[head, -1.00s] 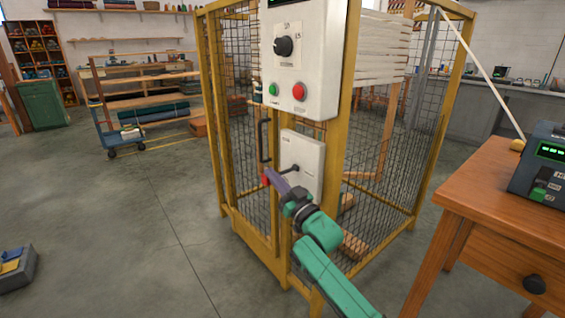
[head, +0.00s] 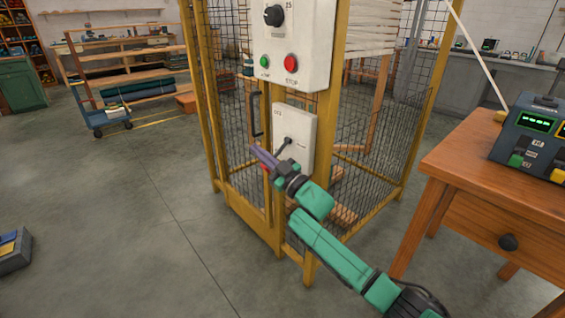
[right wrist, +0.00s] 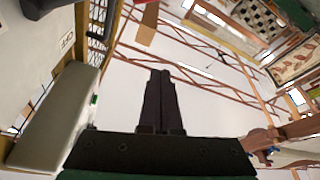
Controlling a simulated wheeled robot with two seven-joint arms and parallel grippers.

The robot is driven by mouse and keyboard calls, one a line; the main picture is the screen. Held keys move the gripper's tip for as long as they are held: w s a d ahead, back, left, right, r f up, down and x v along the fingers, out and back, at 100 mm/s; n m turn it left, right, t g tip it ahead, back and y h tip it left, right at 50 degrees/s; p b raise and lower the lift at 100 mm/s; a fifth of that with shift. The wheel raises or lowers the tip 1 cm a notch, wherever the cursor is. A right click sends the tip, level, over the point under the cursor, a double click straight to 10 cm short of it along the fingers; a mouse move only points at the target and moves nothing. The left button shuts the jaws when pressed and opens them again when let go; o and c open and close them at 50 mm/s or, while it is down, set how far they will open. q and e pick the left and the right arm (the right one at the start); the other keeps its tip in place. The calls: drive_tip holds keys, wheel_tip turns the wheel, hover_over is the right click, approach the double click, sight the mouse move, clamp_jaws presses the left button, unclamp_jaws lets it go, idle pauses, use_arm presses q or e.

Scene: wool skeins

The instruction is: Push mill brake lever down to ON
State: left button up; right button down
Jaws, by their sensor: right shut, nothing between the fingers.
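The mill brake lever (head: 284,147) is a dark bar on a pale box (head: 304,128) on the yellow cage post. It slants down to the left from its pivot, and its middle is hidden behind my gripper. A red knob (head: 264,167), seemingly its end, shows just below my fingers. My right gripper (head: 257,151) is shut and empty, its fingers pointing up-left over the lever; I cannot tell whether they touch it. In the right wrist view the shut fingers (right wrist: 160,75) point up toward the ceiling, and the lever does not show. My left gripper is out of view.
A white control panel (head: 309,45) with a dial and green and red buttons hangs above the box. A black door handle (head: 254,114) is close left of it. The mesh cage stands behind. A wooden table (head: 470,170) is at right. The floor at left is mostly clear.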

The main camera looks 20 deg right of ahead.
use_arm(q)
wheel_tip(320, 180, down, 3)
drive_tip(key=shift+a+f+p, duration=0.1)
drive_tip(key=shift+p, duration=0.3)
use_arm(e)
drive_tip(key=d+v, duration=0.1)
drive_tip(key=v, duration=0.9)
drive_tip(key=shift+w, duration=0.25)
